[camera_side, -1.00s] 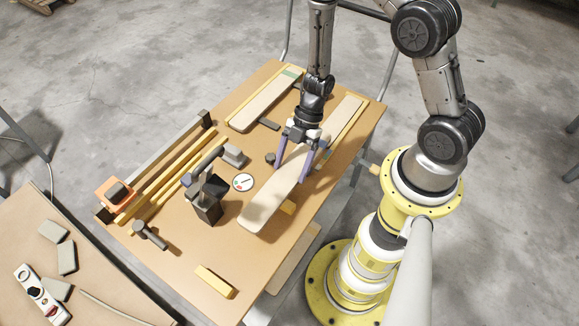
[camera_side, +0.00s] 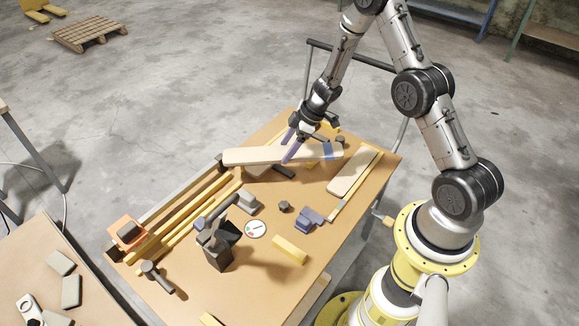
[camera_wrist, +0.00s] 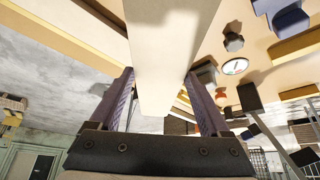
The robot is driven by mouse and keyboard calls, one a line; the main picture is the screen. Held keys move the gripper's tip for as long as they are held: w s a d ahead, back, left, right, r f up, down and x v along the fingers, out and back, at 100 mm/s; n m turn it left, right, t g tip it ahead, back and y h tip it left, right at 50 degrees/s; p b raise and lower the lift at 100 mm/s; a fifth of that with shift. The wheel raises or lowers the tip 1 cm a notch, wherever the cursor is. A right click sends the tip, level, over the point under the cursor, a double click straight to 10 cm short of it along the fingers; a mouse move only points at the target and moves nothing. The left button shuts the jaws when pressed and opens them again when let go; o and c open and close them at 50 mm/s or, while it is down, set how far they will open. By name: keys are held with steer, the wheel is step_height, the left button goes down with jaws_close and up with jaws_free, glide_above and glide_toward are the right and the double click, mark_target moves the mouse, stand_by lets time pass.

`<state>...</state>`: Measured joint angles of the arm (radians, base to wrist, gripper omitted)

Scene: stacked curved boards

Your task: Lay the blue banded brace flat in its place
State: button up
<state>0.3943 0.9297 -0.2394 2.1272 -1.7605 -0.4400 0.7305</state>
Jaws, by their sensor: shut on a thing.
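The blue banded brace (camera_side: 252,155) is a long pale board with a blue band near its right end. My gripper (camera_side: 289,152) is shut across its middle and holds it in the air over the far part of the table. In the wrist view the brace (camera_wrist: 165,60) runs away between the two purple fingers of my gripper (camera_wrist: 160,88). Another pale board lies below the brace, mostly hidden by it. A second pale board (camera_side: 352,172) lies to the right beside a yellow strip. I cannot tell how far the brace is above the table.
A dark clamp-like tool (camera_side: 218,245), a round dial (camera_side: 256,229), a blue-grey block (camera_side: 312,216) and a yellow block (camera_side: 290,250) stand on the table (camera_side: 258,285). Long yellow bars (camera_side: 185,222) lie along the left edge.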

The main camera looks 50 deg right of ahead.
steer(key=w+d+r+m+g+h, duration=0.1)
steer(key=d+m+h, duration=0.3)
steer(key=m, duration=0.9)
steer(key=w+d+r+m+g+h, duration=0.1)
steer(key=d+m+g+h, duration=0.2)
steer(key=m, duration=1)
steer(key=shift+w+d+h, duration=0.3)
steer(key=shift+d+h, duration=0.4)
steer(key=shift+d, duration=0.2)
steer(key=shift+f, duration=4)
steer(key=shift+f, duration=0.65)
steer(key=shift+d, duration=0.35)
